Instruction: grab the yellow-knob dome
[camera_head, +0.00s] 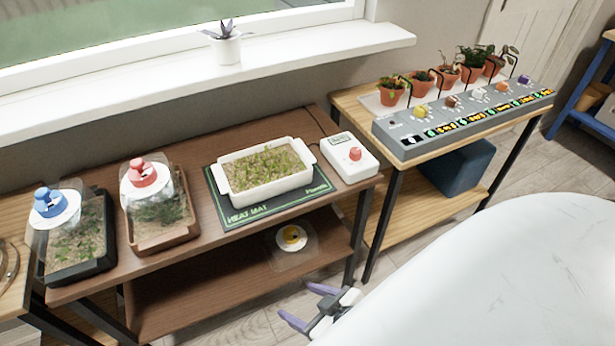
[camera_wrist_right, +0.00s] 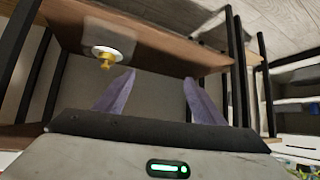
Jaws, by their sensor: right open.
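The yellow-knob dome (camera_head: 291,236) is a clear cover with a white round top and a yellow knob. It is on the lower shelf of the brown table, under the heat mat's part of the top. In the right wrist view the dome (camera_wrist_right: 106,52) shows at upper left, its yellow knob pointing down in the picture. My right gripper (camera_head: 306,305) is open and empty, in front of the shelf and apart from the dome. Its two purple fingers also show in the wrist view (camera_wrist_right: 159,78), with the dome left of and beyond them. My left gripper is not in view.
The brown tabletop (camera_head: 203,205) overhangs the lower shelf (camera_head: 190,295). On top are a blue-knob dome (camera_head: 48,202), a red-knob dome (camera_head: 146,174), a white planter (camera_head: 233,191) on a heat mat (camera_head: 262,208), and a control box (camera_head: 350,155). A dark table leg (camera_head: 357,230) stands right of the dome.

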